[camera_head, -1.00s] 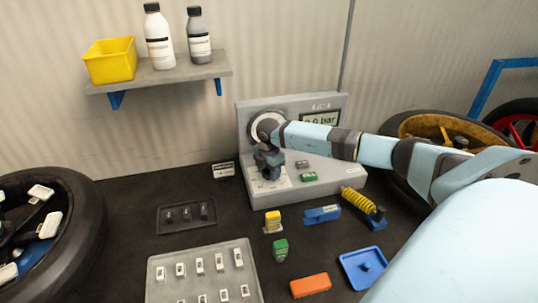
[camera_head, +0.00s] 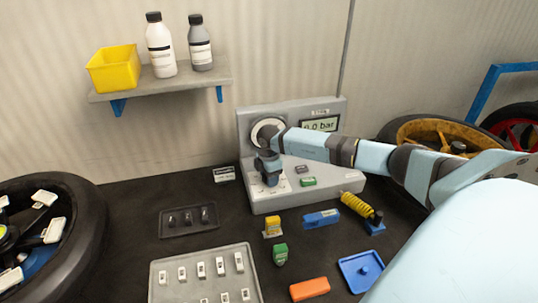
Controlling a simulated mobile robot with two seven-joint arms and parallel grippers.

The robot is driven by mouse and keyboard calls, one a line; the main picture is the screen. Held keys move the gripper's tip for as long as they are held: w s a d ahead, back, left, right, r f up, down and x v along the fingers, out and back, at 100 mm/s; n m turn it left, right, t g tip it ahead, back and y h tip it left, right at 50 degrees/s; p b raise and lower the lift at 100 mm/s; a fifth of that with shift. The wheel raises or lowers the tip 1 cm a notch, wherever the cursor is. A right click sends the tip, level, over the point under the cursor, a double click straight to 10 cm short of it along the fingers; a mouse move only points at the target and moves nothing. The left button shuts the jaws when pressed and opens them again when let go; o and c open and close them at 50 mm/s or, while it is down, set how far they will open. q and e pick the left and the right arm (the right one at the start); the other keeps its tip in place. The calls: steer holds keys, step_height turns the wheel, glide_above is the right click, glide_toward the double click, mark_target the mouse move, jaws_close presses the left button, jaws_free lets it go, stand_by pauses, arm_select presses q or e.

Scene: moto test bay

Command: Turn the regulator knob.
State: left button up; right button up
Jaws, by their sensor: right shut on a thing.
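The grey test unit (camera_head: 334,186) stands at the back middle of the dark bench, with a round white-faced gauge (camera_head: 262,125) and a display (camera_head: 320,124) that appears to read 0.0 bar. My right arm reaches in from the right across the front of its panel. My right gripper (camera_head: 270,179) points down at the left part of the unit's sloping top. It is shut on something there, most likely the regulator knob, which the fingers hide. A green button (camera_head: 308,181) and a dark grey button (camera_head: 301,169) sit to the right of it. My left gripper is not in view.
Before the unit lie a yellow block (camera_head: 272,224), a blue block (camera_head: 321,218), a yellow spring (camera_head: 356,204), a green item (camera_head: 280,254), an orange block (camera_head: 310,288) and a blue tray (camera_head: 345,271). Wheels (camera_head: 85,215) flank the bench. A shelf (camera_head: 190,83) hangs above.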

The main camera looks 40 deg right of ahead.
steer(key=o, duration=0.9)
steer(key=shift+o, duration=0.2)
steer(key=shift+r, duration=0.15)
step_height(320, 180, up, 14)
steer(key=b, duration=0.1)
steer(key=shift+f, duration=0.2)
